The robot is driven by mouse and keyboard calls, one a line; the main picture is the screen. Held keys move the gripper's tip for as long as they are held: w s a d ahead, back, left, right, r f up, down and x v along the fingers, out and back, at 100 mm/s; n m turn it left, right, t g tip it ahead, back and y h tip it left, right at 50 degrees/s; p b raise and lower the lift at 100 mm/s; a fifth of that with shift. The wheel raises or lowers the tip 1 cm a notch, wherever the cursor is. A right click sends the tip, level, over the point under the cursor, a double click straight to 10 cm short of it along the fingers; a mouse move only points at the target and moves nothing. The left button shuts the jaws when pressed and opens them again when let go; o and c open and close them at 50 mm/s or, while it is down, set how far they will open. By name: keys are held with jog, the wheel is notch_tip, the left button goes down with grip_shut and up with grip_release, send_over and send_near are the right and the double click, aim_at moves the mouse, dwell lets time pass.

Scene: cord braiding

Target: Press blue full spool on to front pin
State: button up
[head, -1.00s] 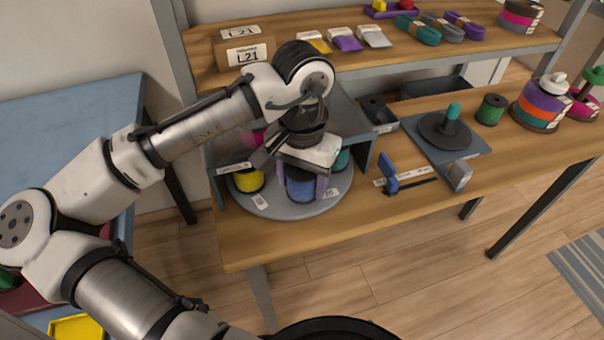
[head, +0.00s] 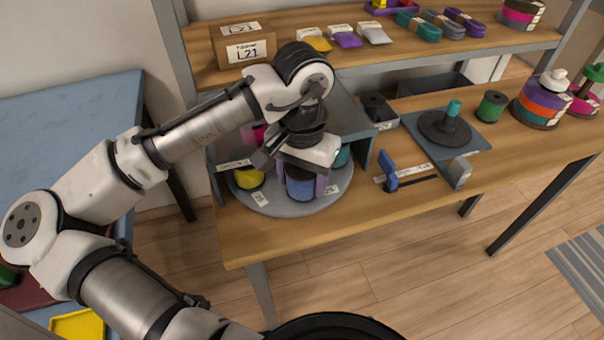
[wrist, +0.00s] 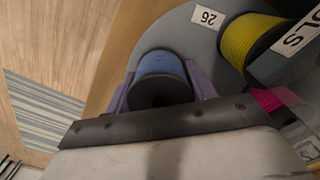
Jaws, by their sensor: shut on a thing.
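The blue spool (head: 300,190) stands upright at the front of the round grey turntable (head: 270,209). My gripper (head: 303,186) is over it from above, with a purple finger on each side, shut on the spool. In the wrist view the blue spool (wrist: 160,78) sits between the two purple fingers, its dark end toward the camera. The turntable's front pin cannot be seen; the spool and gripper cover that place. I cannot tell whether the spool is fully seated.
A yellow spool (head: 249,178) stands left of the blue one, and a teal spool (head: 342,156) to its right. A grey housing (head: 362,155) covers the turntable's back. A blue-handled slider (head: 390,172) and a dark disc with a teal peg (head: 445,127) lie to the right.

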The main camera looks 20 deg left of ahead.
jog(key=o, duration=1.4)
jog(key=shift+r+p, duration=2.9)
jog(key=shift+r, duration=0.1)
